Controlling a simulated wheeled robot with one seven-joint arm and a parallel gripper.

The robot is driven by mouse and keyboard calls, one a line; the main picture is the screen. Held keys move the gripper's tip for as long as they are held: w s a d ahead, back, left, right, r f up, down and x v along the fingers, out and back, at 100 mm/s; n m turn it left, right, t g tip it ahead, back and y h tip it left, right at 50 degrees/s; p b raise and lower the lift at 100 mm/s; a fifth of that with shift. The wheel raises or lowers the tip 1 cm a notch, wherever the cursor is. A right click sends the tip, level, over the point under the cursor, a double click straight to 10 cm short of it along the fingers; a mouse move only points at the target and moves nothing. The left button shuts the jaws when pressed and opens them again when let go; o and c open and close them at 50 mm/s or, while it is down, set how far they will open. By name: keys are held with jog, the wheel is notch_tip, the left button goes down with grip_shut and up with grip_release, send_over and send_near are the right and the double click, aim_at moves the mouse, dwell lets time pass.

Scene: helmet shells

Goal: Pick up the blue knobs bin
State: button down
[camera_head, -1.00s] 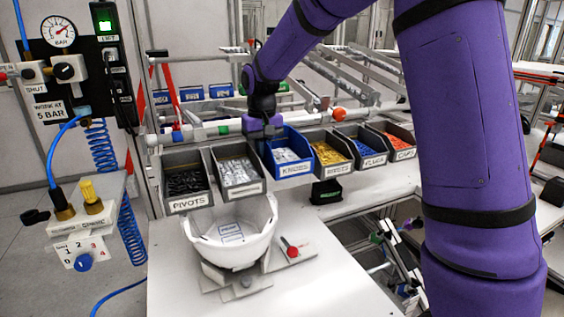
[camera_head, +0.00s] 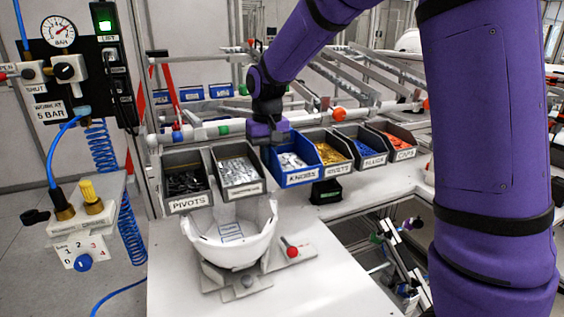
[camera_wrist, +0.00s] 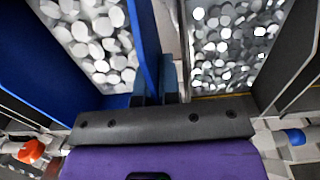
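The blue knobs bin (camera_head: 300,176), filled with pale knobs, sits in the row of bins, slightly forward of its neighbours and a little skewed. In the wrist view the bin (camera_wrist: 45,62) fills the left side, its near side wall running down to the fingers. My gripper (camera_head: 267,143) is over the bin's left side. In the wrist view my gripper (camera_wrist: 158,85) has its fingers close together, with the blue wall between them. The fingertips are hidden in the head view, and I cannot tell whether the bin's base is clear of its support.
The grey bin of silvery parts (camera_head: 238,172) stands close on the left, with the pivots bin (camera_head: 188,203) beyond. The rivets bin (camera_head: 337,169) stands close on the right. A white helmet shell (camera_head: 232,245) sits in front on the table.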

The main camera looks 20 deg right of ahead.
jog(key=shift+s, duration=3.05)
